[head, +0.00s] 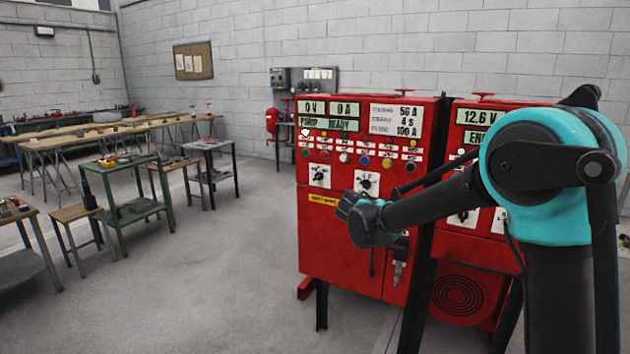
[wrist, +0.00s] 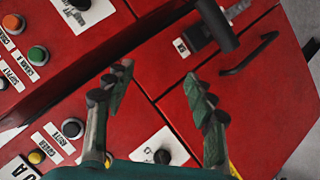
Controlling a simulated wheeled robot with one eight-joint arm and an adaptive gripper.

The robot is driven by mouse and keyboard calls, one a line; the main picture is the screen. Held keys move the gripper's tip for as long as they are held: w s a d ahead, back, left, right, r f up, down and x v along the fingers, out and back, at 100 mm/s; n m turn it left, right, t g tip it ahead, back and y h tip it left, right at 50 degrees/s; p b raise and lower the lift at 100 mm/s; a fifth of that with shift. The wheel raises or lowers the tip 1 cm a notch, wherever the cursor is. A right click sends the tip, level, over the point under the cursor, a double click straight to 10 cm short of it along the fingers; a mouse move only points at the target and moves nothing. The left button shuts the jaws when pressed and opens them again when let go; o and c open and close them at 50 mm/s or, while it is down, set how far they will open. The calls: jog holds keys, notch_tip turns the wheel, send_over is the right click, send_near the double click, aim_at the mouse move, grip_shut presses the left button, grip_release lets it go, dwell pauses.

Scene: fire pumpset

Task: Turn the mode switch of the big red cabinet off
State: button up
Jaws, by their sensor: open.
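The red cabinet (head: 330,252) stands in the middle of the head view, with displays, rows of buttons and lamps, and two black rotary switches on white plates. One switch (head: 319,177) is at the left, another (head: 367,184) at the right; I cannot read which is the mode switch. My gripper (head: 346,206) is in front of the cabinet, just below these switches. In the wrist view my gripper (wrist: 157,80) is open and empty, its fingers well apart over red panel. A black knob on a white plate (wrist: 162,155) shows between the fingers' bases; another knob (wrist: 80,4) is at top left.
A second red cabinet (head: 466,285) stands to the right, partly behind my arm. A black handle (wrist: 250,55) and a lever (wrist: 216,28) stick out from the panel. Workbenches (head: 135,200) stand at the left. The floor (head: 235,270) before the cabinet's left side is clear.

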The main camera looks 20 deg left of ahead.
jog(key=a+r+n+t+y, duration=0.1)
jog(key=a+r+t, duration=0.2)
jog(key=a, duration=1.2)
jog(key=n+t+y, duration=0.2)
jog(key=t, duration=0.2)
send_near(316, 178)
jog(key=w, duration=0.9)
jog(key=shift+d+r, duration=0.2)
jog(key=shift+d, duration=0.2)
jog(key=shift+c, duration=0.3)
jog(key=c, duration=1.1)
